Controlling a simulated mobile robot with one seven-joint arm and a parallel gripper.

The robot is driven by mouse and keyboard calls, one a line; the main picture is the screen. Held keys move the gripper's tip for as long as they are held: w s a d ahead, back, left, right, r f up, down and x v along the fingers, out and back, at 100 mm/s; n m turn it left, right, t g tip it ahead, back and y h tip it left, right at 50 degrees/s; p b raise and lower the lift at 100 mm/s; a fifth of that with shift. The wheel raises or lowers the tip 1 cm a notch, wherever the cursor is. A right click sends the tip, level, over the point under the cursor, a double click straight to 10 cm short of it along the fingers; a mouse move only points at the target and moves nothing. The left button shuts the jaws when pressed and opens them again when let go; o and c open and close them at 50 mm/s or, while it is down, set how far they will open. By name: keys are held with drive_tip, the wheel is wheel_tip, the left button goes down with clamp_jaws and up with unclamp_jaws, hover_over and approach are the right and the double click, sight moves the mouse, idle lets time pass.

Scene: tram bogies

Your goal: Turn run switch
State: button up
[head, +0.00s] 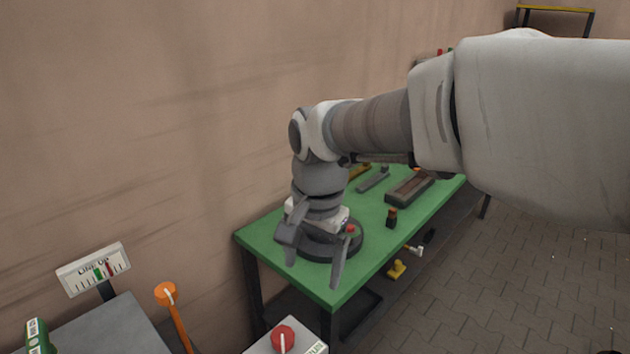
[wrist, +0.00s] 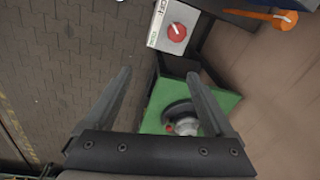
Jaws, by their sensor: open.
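A red round knob with a white pointer line (head: 283,337) sits on a light grey box (head: 262,346) at the bottom edge of the head view; I take it to be the run switch. The box is cut off there, and its label is only partly legible. In the wrist view the red knob (wrist: 177,32) shows whole on the box (wrist: 158,38), beyond my fingertips. My gripper (head: 314,272) is open and empty, pointing down in front of the green table's near end. In the wrist view my gripper (wrist: 158,75) has its fingers spread wide, apart from the knob.
A green table (head: 290,268) holds a dark round base and several parts. An orange lever (head: 166,294) stands left of the knob box, near a grey cabinet (head: 105,335) with a gauge sign (head: 93,270). A wall runs behind. Paved floor at right is mostly clear.

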drive_tip(key=m, duration=0.1)
hover_over(282, 334)
wheel_tip(282, 334, down, 3)
drive_tip(key=f+g, duration=0.1)
drive_tip(key=shift+h, duration=0.3)
wheel_tip(282, 334, down, 17)
drive_tip(key=b, duration=0.2)
drive_tip(key=shift+f+b, duration=0.15)
drive_tip(key=shift+b, duration=0.25)
drive_tip(key=shift+c, duration=0.3)
drive_tip(key=c, duration=1.3)
